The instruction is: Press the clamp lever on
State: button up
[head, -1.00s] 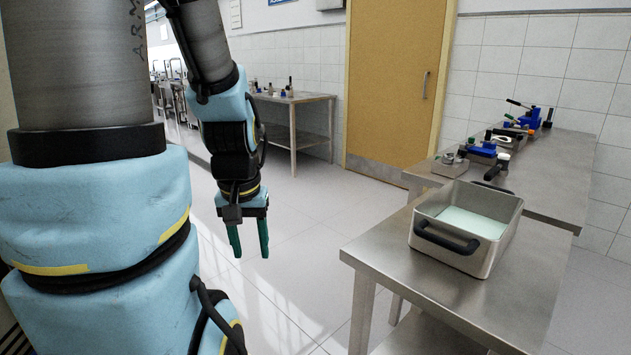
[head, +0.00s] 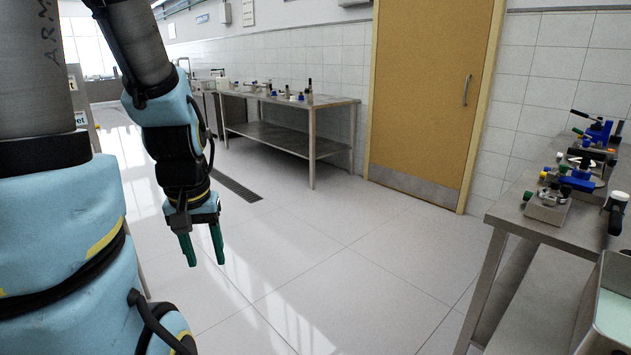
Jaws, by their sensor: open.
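My gripper (head: 203,249) hangs in the air over the floor at the left of the head view, its green fingers apart and empty. No clamp lever can be made out for certain. A group of blue and metal devices with dark handles (head: 590,130) stands on the steel table at the right. A black lever-like handle sticks up at the back of this group. A smaller metal device with coloured knobs (head: 547,205) stands at that table's near end. My gripper is far from all of them and touches nothing.
A steel tray (head: 583,318) is cut off at the lower right edge. Another steel table (head: 288,101) with small devices stands along the back wall, left of a closed yellow door (head: 425,90). The tiled floor (head: 330,260) between is clear, with a drain grate (head: 238,189).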

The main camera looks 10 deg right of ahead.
aim_at(574, 129)
jog(key=i+z, duration=0.4)
jog(key=i, duration=0.45)
jog(key=i+j+z, duration=0.15)
jog(key=i+z, duration=0.25)
jog(key=i, duration=0.45)
jog(key=i+l+z, duration=0.2)
jog(key=i+z, duration=0.2)
jog(key=i, duration=0.3)
jog(key=i+z, duration=0.4)
jog(key=i, duration=0.3)
jog(key=i+j+z, duration=0.35)
jog(key=i, duration=0.35)
jog(key=i+z, duration=0.25)
jog(key=i, duration=1.75)
